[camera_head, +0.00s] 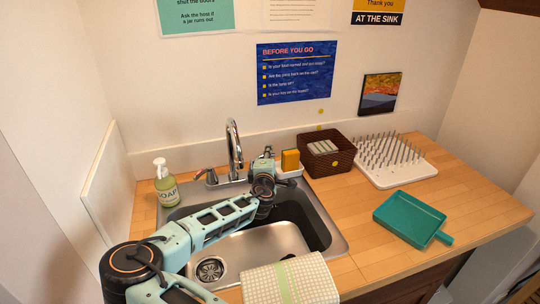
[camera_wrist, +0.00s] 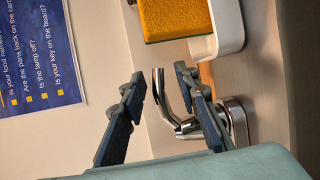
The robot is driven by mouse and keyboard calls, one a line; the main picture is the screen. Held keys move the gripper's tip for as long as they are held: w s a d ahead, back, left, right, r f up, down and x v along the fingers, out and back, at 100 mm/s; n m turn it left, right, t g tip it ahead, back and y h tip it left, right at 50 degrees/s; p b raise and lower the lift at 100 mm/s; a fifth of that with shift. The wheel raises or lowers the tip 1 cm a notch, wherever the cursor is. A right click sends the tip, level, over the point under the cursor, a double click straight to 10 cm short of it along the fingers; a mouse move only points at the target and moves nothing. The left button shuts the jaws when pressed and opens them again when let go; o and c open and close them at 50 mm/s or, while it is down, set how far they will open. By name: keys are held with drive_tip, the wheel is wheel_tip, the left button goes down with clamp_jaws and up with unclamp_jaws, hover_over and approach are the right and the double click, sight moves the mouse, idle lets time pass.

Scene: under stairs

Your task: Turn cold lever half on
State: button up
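The cold lever is a chrome curved handle (camera_wrist: 160,92) on a short chrome base (camera_wrist: 237,120), seen in the wrist view. It lies between the two fingers of my gripper (camera_wrist: 162,108), with gaps visible on the picture; I cannot tell how deep it sits between them. My gripper is open. The other lever (camera_head: 203,174), with a reddish tint, stands left of the spout.
A yellow sponge (camera_head: 290,159) in a white holder (camera_wrist: 229,27) stands just right of my gripper. A soap bottle (camera_head: 166,186) stands left of the sink (camera_head: 335,240). A dark basket (camera_head: 327,162), drying rack (camera_head: 420,170) and teal dustpan (camera_head: 410,218) are further right. A cloth (camera_head: 290,280) hangs in front.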

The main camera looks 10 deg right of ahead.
drive_tip(key=shift+w+d, duration=0.1)
drive_tip(key=shift+w, duration=0.25)
drive_tip(key=shift+c, duration=0.3)
clamp_jaws()
